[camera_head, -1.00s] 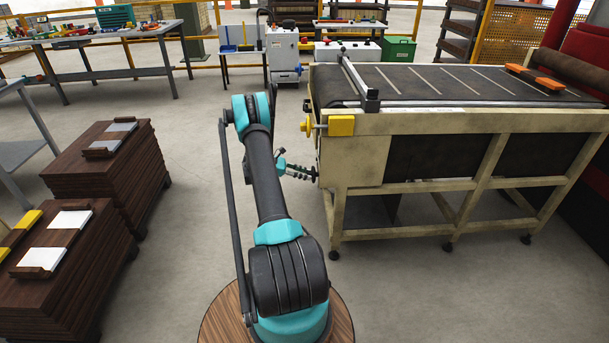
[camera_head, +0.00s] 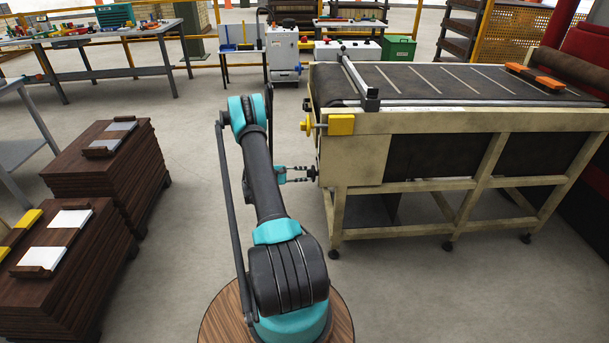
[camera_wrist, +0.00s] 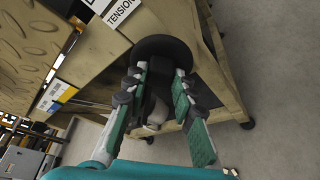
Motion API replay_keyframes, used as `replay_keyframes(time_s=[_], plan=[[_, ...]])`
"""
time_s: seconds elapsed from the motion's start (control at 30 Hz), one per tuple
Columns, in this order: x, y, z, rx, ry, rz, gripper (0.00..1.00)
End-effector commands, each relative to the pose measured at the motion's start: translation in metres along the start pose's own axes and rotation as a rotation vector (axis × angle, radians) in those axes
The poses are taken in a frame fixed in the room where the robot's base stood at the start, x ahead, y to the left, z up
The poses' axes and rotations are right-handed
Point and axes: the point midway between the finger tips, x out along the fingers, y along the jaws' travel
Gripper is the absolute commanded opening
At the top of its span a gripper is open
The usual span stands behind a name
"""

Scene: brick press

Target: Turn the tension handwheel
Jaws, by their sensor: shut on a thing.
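The tension handwheel is a dark round wheel (camera_wrist: 163,47) on the end of the conveyor frame, below a white label reading "TENSION" (camera_wrist: 122,10) in the wrist view. My gripper (camera_wrist: 163,75) is at the wheel, its two green-and-black fingers on either side of the dark part at its middle. The fingers are shut on it. In the head view my gripper (camera_head: 309,173) reaches right to the end of the frame, where the wheel is small and mostly hidden.
The beige conveyor frame (camera_head: 420,124) carries a dark belt with an orange-ended bar on top. A yellow block (camera_head: 341,125) sticks out above my gripper. Brown board stacks (camera_head: 102,175) stand at the left. Bare floor lies between.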

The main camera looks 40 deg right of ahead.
Motion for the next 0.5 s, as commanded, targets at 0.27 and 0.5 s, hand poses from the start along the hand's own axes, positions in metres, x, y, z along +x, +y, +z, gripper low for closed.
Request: replay_keyframes(time_s=[0.27, 0.5], plan=[[-0.0007, -0.0029, -0.0006, 0.212, 0.000, 0.088, 0.00], [-0.0005, -0.0035, -0.0013, 0.339, 0.000, 0.141, 0.00]])
